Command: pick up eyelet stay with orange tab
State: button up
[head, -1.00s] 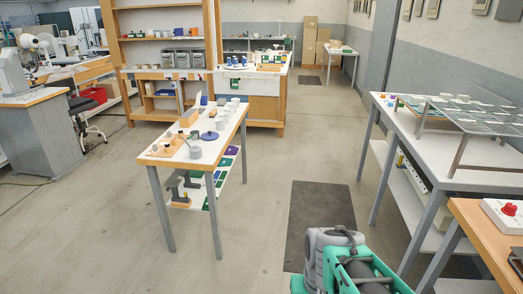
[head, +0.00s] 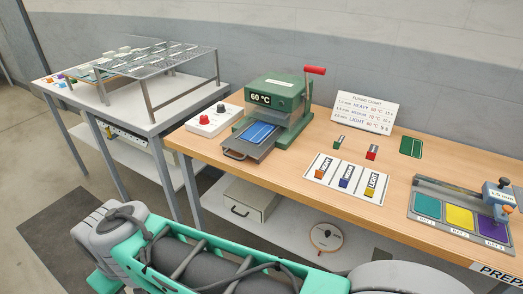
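I cannot pick out an eyelet stay with an orange tab for sure. A white card (head: 346,179) on the wooden bench carries three small patches: an orange one (head: 324,174), a blue one (head: 346,184) and a yellow one (head: 370,192). Small orange and purple pieces (head: 60,77) lie at the left end of the white table, too small to identify. Several flat pieces lie on the wire rack (head: 172,84). My green and grey arm crosses the bottom of the view; its gripper is out of frame.
A green press (head: 276,98) with a red handle and a 60 °C display stands on the wooden bench (head: 290,153). A control box (head: 214,121) is left of it. A fixture with green, yellow and purple plates (head: 414,218) is at right. Free floor (head: 130,196) lies left.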

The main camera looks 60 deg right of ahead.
aim_at(319, 173)
jog(key=z, duration=1.65)
